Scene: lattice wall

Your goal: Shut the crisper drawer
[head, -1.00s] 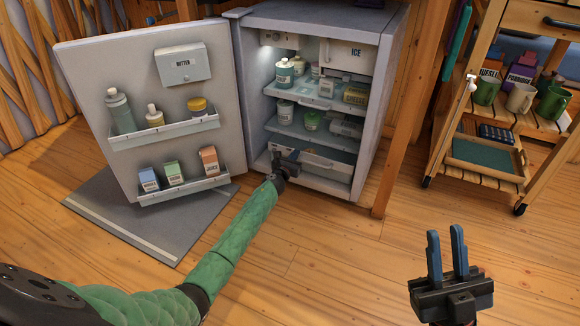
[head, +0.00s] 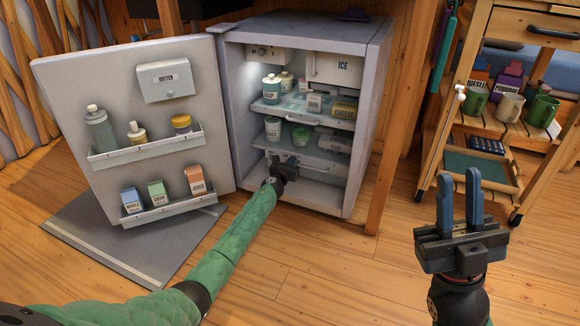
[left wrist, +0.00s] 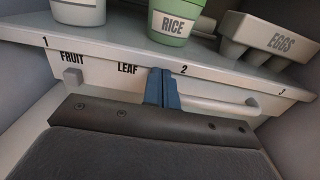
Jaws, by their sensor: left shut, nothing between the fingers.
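The crisper drawer's pale front (left wrist: 205,92), marked FRUIT and LEAF, is low in the open fridge (head: 375,120). It lies just under a shelf edge with numbers 1, 2 and 3. Its bar handle (left wrist: 243,106) is right of the fingers in the left wrist view. My left gripper (left wrist: 162,88) is shut and empty, its fingertips at the drawer front near LEAF; contact is hard to tell. In the head view my left gripper (head: 274,162) reaches inside the fridge and hides part of the drawer. My right gripper (head: 459,195) is open and empty over the floor.
The fridge door (head: 75,140) stands open at left, with bottles and cartons in its racks. Jars and an egg box (left wrist: 265,38) stand on the shelves above the drawer. A wooden trolley (head: 485,190) with mugs is at right. The floor between is clear.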

